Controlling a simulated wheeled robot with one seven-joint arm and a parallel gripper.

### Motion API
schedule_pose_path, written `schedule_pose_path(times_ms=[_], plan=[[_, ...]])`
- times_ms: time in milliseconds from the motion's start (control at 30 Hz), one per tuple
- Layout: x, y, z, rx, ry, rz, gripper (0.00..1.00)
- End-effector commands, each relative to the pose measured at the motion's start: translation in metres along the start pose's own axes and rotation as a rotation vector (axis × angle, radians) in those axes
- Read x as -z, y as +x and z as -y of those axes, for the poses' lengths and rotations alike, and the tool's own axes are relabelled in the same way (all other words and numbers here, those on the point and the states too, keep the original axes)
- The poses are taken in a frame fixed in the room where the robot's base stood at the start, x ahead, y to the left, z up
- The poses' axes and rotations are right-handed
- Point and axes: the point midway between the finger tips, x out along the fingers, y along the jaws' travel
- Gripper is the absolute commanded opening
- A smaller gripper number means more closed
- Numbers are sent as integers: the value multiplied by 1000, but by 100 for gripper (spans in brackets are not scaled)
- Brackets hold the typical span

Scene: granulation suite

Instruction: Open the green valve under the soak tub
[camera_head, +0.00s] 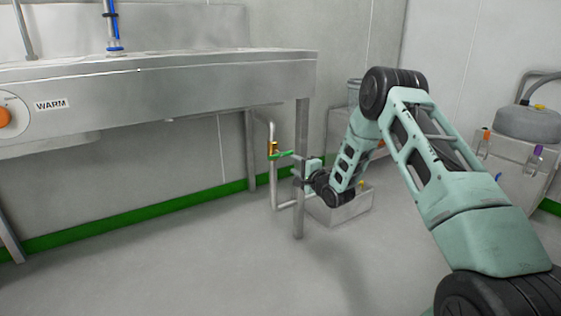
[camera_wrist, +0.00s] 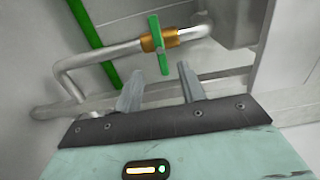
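The green valve handle (camera_head: 282,154) sits on a brass valve body (camera_head: 273,148) in a vertical steel pipe under the right end of the steel tub (camera_head: 160,88). The handle lies crosswise to the pipe. In the wrist view the green handle (camera_wrist: 156,35) crosses the brass body (camera_wrist: 174,38), and its near end shows between my fingertips. My gripper (camera_wrist: 158,74) is open, with nothing held between its fingers. In the head view it is partly hidden behind the tub's front leg, just right of the valve. I cannot tell whether a finger touches the handle.
The tub's front right leg (camera_head: 300,215) stands close to my gripper. The pipe (camera_head: 274,190) bends at the bottom toward a low metal box (camera_head: 345,208). A steel unit with a grey lid (camera_head: 528,122) stands at the right. The floor at the front left is clear.

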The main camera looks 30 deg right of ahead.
Motion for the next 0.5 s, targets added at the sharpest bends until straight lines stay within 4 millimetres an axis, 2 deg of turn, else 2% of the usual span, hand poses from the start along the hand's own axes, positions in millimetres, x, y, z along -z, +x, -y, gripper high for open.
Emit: schedule_pose_path(times_ms=[300,500], plan=[[-1,67,-4,3,-2,2,40],[0,95,-3,0,-2,0,40]])
